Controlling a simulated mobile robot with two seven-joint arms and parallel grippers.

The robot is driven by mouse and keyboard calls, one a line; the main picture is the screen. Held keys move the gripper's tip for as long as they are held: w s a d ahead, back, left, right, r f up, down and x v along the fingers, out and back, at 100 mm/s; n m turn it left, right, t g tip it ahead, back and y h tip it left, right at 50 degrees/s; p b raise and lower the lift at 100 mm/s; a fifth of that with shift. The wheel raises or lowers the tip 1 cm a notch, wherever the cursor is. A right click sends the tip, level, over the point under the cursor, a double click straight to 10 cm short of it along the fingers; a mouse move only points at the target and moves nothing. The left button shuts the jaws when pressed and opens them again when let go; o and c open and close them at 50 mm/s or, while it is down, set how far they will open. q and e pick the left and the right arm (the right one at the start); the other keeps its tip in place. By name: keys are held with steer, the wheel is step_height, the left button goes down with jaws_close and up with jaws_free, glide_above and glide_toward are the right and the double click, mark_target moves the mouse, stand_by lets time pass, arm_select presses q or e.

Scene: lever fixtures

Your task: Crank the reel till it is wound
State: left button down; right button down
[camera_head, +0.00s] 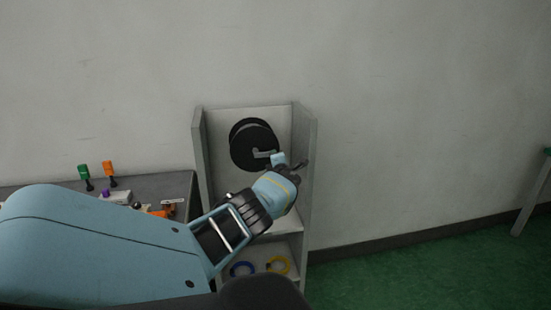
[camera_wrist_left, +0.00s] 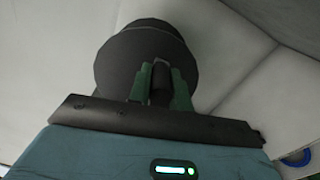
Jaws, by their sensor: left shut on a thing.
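The black reel (camera_head: 250,140) is mounted on the back panel of a grey open stand, with a grey crank arm (camera_head: 262,154) across its face. My left gripper (camera_head: 287,160) is at the crank, to the lower right of the reel's centre. In the left wrist view the reel (camera_wrist_left: 150,40) fills the upper middle. There the two green fingers of my left gripper (camera_wrist_left: 160,88) are shut on the dark crank handle (camera_wrist_left: 160,80) between them. The handle's outer end is hidden by the gripper. My right gripper is not in view.
The grey stand (camera_head: 198,150) has side walls close to my left gripper. Blue (camera_head: 241,269) and yellow (camera_head: 279,264) rings lie on its lower shelf. A dark table (camera_head: 160,185) at left holds green (camera_head: 84,171) and orange (camera_head: 109,168) levers.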

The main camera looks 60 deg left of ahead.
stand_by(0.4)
arm_select(q)
steer(key=c, duration=1.3)
jaws_free()
steer(key=shift+f, duration=0.1)
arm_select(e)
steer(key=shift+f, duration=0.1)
arm_select(q)
steer(key=p+v, duration=0.4)
steer(key=v, duration=0.3)
steer(key=shift+d, duration=0.35)
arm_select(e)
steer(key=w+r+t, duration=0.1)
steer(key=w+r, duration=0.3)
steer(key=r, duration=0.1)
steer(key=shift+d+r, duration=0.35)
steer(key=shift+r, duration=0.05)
arm_select(q)
steer(key=shift+s, duration=0.15)
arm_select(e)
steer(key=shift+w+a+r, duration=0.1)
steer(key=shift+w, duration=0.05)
